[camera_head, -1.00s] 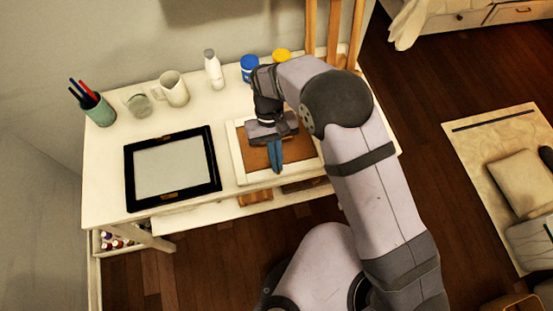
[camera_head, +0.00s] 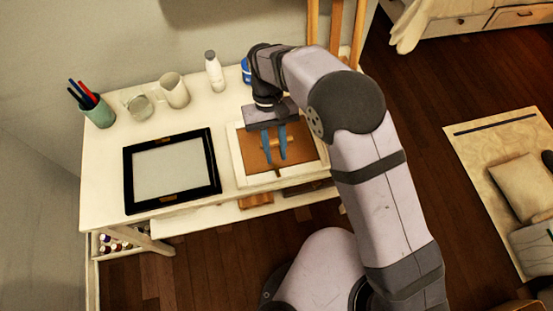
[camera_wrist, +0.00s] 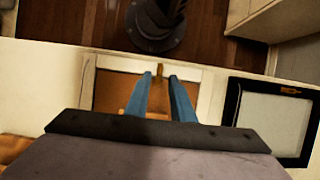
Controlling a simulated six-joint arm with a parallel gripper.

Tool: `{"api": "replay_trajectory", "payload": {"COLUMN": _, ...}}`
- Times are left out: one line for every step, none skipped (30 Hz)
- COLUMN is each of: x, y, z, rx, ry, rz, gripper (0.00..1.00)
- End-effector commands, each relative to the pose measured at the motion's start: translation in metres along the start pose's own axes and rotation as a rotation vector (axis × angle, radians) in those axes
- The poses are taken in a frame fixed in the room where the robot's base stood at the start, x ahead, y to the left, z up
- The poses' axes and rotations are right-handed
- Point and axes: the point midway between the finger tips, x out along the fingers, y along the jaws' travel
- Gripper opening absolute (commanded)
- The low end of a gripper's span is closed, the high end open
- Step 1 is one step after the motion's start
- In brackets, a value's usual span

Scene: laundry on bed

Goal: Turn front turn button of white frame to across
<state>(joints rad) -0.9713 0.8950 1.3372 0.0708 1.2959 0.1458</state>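The white frame (camera_head: 240,165) lies face down on the white table, its brown back panel (camera_head: 256,157) showing. Its front turn button (camera_head: 278,172) is a small dark strip at the middle of the near side. In the wrist view the button (camera_wrist: 161,72) looks brass and points at right angles to that side, lying over the frame bar. My gripper (camera_head: 276,160) is above the frame, its two blue fingers apart with nothing between them. In the wrist view my gripper's fingertips (camera_wrist: 160,75) appear on either side of the button; their height above it is unclear.
A black frame (camera_head: 129,180) lies to the left. Behind stand a pen cup (camera_head: 101,115), a glass jar (camera_head: 139,106), a mug (camera_head: 174,91), a white bottle (camera_head: 214,73) and a blue jar (camera_head: 246,70). A tan piece (camera_head: 268,142) lies on the back panel.

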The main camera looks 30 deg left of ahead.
Motion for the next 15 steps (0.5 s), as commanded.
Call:
{"api": "replay_trajectory", "payload": {"x": -0.006, "y": 0.000, "z": -0.002, "rx": 0.000, "ry": 0.004, "rz": -0.001, "gripper": 0.22}}
{"api": "replay_trajectory", "payload": {"x": -0.009, "y": 0.000, "z": -0.001, "rx": 0.000, "ry": 0.003, "rz": 0.000, "gripper": 0.22}}
{"api": "replay_trajectory", "payload": {"x": -0.013, "y": 0.000, "z": -0.001, "rx": 0.000, "ry": 0.002, "rz": 0.000, "gripper": 0.22}}
{"api": "replay_trajectory", "payload": {"x": -0.016, "y": 0.000, "z": -0.001, "rx": 0.000, "ry": 0.002, "rz": 0.000, "gripper": 0.22}}
{"api": "replay_trajectory", "payload": {"x": -0.019, "y": 0.000, "z": -0.001, "rx": 0.000, "ry": 0.001, "rz": 0.000, "gripper": 0.22}}
{"api": "replay_trajectory", "payload": {"x": -0.021, "y": 0.000, "z": -0.001, "rx": 0.000, "ry": 0.001, "rz": 0.000, "gripper": 0.22}}
{"api": "replay_trajectory", "payload": {"x": -0.023, "y": 0.000, "z": -0.001, "rx": 0.000, "ry": 0.001, "rz": 0.000, "gripper": 0.22}}
{"api": "replay_trajectory", "payload": {"x": -0.024, "y": 0.000, "z": 0.000, "rx": 0.000, "ry": 0.001, "rz": 0.000, "gripper": 0.22}}
{"api": "replay_trajectory", "payload": {"x": -0.025, "y": 0.000, "z": 0.000, "rx": 0.000, "ry": 0.000, "rz": 0.000, "gripper": 0.22}}
{"api": "replay_trajectory", "payload": {"x": -0.026, "y": 0.000, "z": 0.000, "rx": 0.000, "ry": 0.000, "rz": 0.000, "gripper": 0.22}}
{"api": "replay_trajectory", "payload": {"x": -0.026, "y": 0.000, "z": 0.000, "rx": 0.000, "ry": 0.000, "rz": 0.000, "gripper": 0.22}}
{"api": "replay_trajectory", "payload": {"x": -0.027, "y": 0.000, "z": 0.000, "rx": 0.000, "ry": -0.001, "rz": 0.000, "gripper": 0.22}}
{"api": "replay_trajectory", "payload": {"x": -0.027, "y": 0.000, "z": 0.000, "rx": 0.000, "ry": -0.001, "rz": 0.000, "gripper": 0.22}}
{"api": "replay_trajectory", "payload": {"x": -0.027, "y": 0.000, "z": 0.000, "rx": 0.000, "ry": -0.001, "rz": 0.000, "gripper": 0.22}}
{"api": "replay_trajectory", "payload": {"x": -0.027, "y": 0.000, "z": 0.000, "rx": 0.000, "ry": -0.001, "rz": 0.000, "gripper": 0.22}}
